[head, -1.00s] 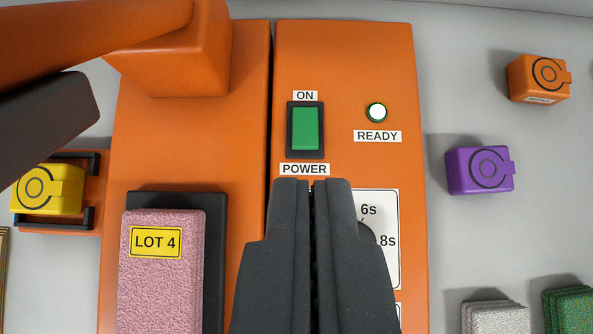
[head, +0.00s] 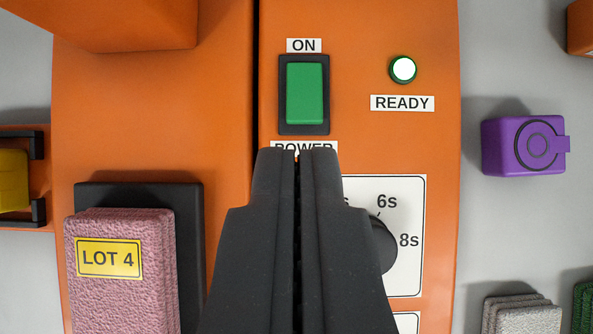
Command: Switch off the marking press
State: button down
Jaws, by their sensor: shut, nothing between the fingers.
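The orange marking press (head: 360,120) fills the middle of the head view. Its green power rocker switch (head: 305,93) sits in a black frame, with an ON label above and a POWER label below. A round READY lamp (head: 403,69) to the right of the switch shows white with a green rim. My gripper (head: 298,152) is shut and empty. Its tips show just below the switch and cover part of the POWER label. I cannot tell whether the tips touch the panel. The gripper also hides part of the timer dial (head: 384,245).
A pink stack of cloth (head: 140,300) labelled LOT 4 lies on a black plate (head: 187,225) at left. A yellow block (head: 12,180) sits in a holder at the left edge. A purple block (head: 515,147) and grey and green stacks lie at right. An orange press part overhangs at upper left.

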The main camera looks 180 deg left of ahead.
send_over(299, 106)
jog(key=s, duration=0.2)
jog(key=f, duration=0.6)
jog(key=shift+w, duration=0.25)
jog(key=f, duration=0.1)
jog(key=f+b, duration=0.1)
jog(key=f, duration=0.1)
jog(key=shift+s+a, duration=0.1)
jog(key=shift+s, duration=0.2)
jog(key=shift+f, duration=0.45)
